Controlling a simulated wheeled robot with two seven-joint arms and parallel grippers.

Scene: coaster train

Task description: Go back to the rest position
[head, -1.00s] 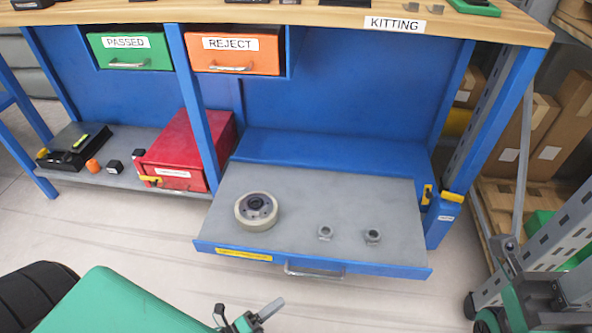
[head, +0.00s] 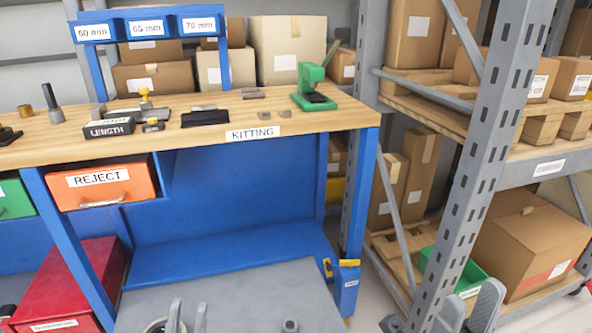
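My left gripper (head: 188,316) shows at the bottom edge, left of centre. Its two grey fingers point up, with a gap and nothing seen between them. My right gripper (head: 468,312) shows at the bottom right. Its grey fingers are also apart and empty. The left gripper appears in front of the grey pull-out shelf (head: 250,295) under the bench. The arms behind both grippers are mostly out of the picture.
The wooden bench top (head: 340,118) carries a green press (head: 312,88) and a LENGTH block (head: 108,130). A wheel and a nut (head: 290,326) on the shelf are cut off below. A steel rack (head: 480,150) with boxes stands right. An orange REJECT drawer (head: 105,184) is left.

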